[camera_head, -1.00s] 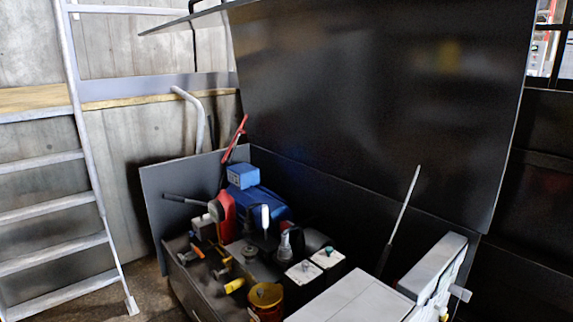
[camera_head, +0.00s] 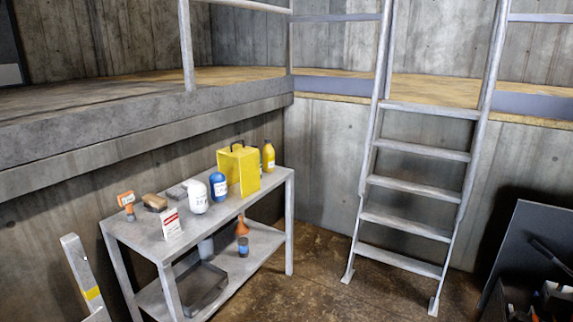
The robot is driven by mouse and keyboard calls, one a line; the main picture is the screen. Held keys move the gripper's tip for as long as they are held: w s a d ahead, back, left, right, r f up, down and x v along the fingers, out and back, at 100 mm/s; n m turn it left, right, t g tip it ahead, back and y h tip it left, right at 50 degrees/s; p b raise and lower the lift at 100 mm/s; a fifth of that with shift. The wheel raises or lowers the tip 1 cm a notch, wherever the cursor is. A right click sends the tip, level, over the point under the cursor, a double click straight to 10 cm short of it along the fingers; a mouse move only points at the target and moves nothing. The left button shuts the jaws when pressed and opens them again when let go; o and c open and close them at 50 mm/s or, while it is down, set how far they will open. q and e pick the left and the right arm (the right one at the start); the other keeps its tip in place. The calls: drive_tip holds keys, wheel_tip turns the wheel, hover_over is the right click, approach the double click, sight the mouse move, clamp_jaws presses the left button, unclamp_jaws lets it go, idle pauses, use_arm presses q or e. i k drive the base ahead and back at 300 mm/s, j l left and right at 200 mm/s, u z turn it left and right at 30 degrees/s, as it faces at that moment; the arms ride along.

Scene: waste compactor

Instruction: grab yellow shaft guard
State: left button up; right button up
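A yellow box-shaped piece with a dark handle on top (camera_head: 238,170), which looks like the yellow shaft guard, stands upright on the top of a grey metal table (camera_head: 232,207). It is near the table's far right end, between a blue container and a yellow bottle. Neither of my grippers is in view.
A white container (camera_head: 198,198), a blue container (camera_head: 218,186), a yellow bottle (camera_head: 268,157) and a small sign (camera_head: 171,225) stand on the table. An orange funnel-like item (camera_head: 241,227) is on its lower shelf. A ladder (camera_head: 415,185) stands right. Brown floor (camera_head: 315,275) lies clear between.

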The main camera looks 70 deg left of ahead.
sight(229, 159)
drive_tip(key=u, duration=2.6)
drive_tip(key=i+l+z, duration=0.15)
drive_tip(key=i, duration=0.45)
drive_tip(key=i+l+z, duration=0.15)
drive_tip(key=i, duration=0.5)
